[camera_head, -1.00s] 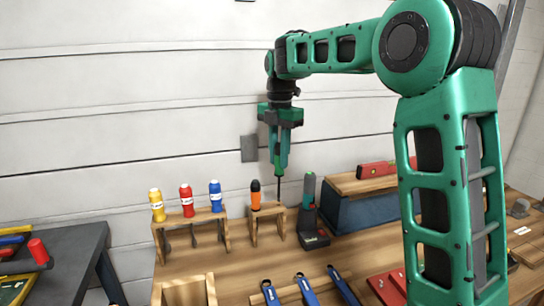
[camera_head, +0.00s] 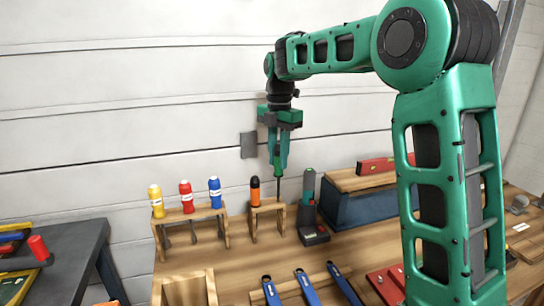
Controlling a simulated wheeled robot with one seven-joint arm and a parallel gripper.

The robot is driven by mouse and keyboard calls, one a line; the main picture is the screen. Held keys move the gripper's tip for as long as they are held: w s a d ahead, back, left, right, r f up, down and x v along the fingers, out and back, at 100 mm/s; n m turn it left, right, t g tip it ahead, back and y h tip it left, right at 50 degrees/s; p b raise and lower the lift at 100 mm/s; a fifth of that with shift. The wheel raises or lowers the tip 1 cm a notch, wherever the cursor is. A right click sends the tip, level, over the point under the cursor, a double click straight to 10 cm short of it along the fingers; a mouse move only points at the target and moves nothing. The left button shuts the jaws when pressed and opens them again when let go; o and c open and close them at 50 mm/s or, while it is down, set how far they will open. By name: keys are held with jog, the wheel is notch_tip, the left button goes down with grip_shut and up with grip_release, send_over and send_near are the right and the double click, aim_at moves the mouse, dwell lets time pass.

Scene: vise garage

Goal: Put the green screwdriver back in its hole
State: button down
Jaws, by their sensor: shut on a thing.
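My gripper (camera_head: 278,163) is shut on the green screwdriver (camera_head: 279,186), which hangs upright with its dark shaft pointing down. The fingers hide most of its green handle. The shaft's lower end shows at the right end of the small wooden rack (camera_head: 268,210), close to the height of its top board. I cannot tell whether the tip is over a hole, in it, or behind the board. An orange and black screwdriver (camera_head: 255,193) stands in the left part of that rack.
A larger wooden rack (camera_head: 190,220) to the left holds yellow, red and blue screwdrivers. A dark grey-green tool (camera_head: 309,210) stands just right of the small rack. A blue box with a wooden top (camera_head: 355,205) is further right. Blue-handled tools (camera_head: 306,288) lie in front.

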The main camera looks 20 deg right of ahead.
aim_at(278, 173)
jog(key=shift+f, duration=1.65)
jog(key=shift+f, duration=1.55)
jog(key=shift+f, duration=1.35)
jog(key=c, duration=1.4)
grip_release()
jog(key=shift+c, duration=0.2)
jog(key=o, duration=0.3)
